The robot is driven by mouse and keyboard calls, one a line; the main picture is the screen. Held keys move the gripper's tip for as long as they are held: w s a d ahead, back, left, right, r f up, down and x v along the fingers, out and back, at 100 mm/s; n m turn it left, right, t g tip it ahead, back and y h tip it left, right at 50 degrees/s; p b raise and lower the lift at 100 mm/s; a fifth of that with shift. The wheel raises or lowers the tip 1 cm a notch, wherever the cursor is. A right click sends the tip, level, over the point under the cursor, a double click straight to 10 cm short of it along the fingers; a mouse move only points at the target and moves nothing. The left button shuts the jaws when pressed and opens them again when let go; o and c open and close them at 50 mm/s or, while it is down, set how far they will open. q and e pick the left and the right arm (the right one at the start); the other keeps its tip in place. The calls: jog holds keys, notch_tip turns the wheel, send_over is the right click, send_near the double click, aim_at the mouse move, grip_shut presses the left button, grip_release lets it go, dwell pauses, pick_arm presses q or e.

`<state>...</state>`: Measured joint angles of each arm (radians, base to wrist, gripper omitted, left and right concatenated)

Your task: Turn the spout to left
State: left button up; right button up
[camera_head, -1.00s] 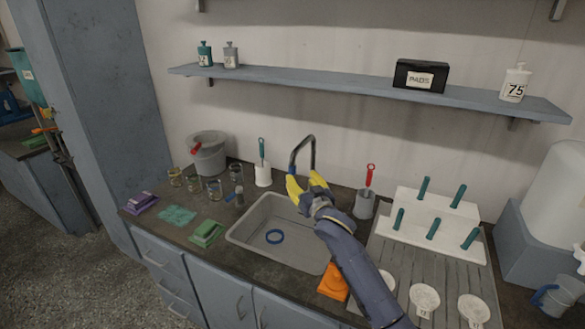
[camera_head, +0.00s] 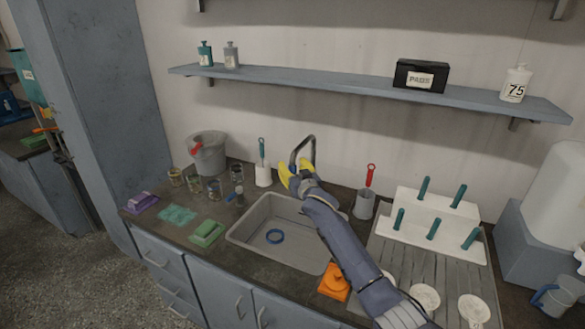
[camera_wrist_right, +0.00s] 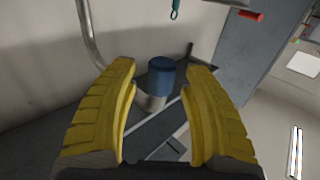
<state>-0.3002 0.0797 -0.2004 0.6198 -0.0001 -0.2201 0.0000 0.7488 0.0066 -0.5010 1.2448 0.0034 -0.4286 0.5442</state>
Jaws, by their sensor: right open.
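The spout (camera_head: 303,140) is a thin dark hooked tube rising behind the sink (camera_head: 235,240). My right gripper (camera_head: 296,176) is at the spout's lower part in the head view, its yellow fingers hiding that part. In the right wrist view the fingers of my right gripper (camera_wrist_right: 165,110) are apart with nothing gripped. There a grey bent tube, apparently the spout (camera_wrist_right: 90,40), runs down behind the finger on the left. A blue-topped cylinder (camera_wrist_right: 160,76) shows between the fingers; I cannot tell what it is. My left gripper is not in view.
A white holder with a green-handled brush (camera_head: 262,165) stands left of the spout, and a grey holder with a red-handled tool (camera_head: 366,200) stands right. A bucket (camera_head: 207,152) and several glass jars are farther left. A shelf (camera_head: 320,82) runs above.

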grip_shut()
dwell(0.4)
